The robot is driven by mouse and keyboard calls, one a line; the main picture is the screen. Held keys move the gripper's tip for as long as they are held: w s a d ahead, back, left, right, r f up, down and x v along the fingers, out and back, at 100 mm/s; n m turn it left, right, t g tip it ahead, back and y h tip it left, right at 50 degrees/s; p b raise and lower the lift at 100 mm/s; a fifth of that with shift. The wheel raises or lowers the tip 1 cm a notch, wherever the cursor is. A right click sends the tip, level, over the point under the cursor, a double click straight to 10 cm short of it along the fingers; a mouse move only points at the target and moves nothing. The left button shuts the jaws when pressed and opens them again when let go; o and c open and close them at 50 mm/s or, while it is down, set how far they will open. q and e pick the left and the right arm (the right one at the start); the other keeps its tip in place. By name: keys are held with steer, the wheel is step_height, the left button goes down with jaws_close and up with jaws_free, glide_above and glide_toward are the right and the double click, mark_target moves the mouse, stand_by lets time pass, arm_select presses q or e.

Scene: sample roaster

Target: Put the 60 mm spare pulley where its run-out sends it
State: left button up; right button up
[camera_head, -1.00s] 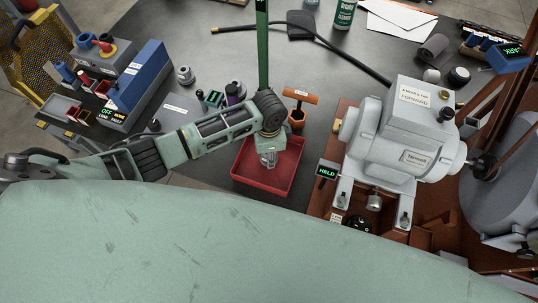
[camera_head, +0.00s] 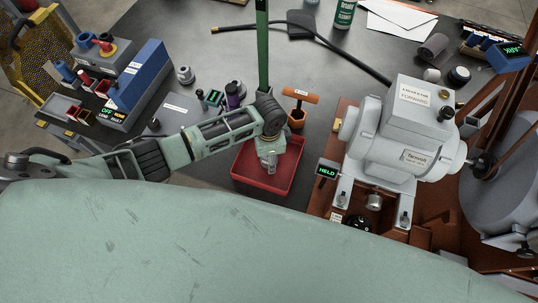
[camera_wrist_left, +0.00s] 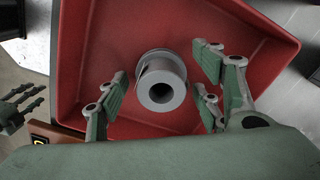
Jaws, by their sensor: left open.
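A grey metal pulley (camera_wrist_left: 161,82) with a dark centre bore lies in the red tray (camera_wrist_left: 120,18) in the left wrist view. My left gripper (camera_wrist_left: 160,100) is open, its fingers on both sides of the pulley with gaps between. In the head view my left gripper (camera_head: 268,163) hangs over the red tray (camera_head: 250,184), and the pulley there is hidden or too small to make out. Dark fingers at the left edge of the left wrist view look like my right gripper (camera_wrist_left: 22,104); their opening is unclear.
Right of the tray stands a grey machine (camera_head: 400,140), with a small HELD display (camera_head: 327,170) nearby. An orange-handled tool (camera_head: 299,97) stands behind the tray. A blue gauge unit (camera_head: 138,85) with small bins is at the left. The middle of the bench is mostly clear.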

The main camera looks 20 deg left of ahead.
arm_select(q)
steer(key=shift+r, duration=0.1)
arm_select(e)
steer(key=shift+d, duration=0.15)
arm_select(q)
steer(key=shift+r, duration=0.25)
step_height(320, 180, up, 12)
steer(key=shift+f, duration=0.15)
arm_select(e)
steer(key=shift+d+r, duration=0.2)
steer(key=shift+a, duration=0.2)
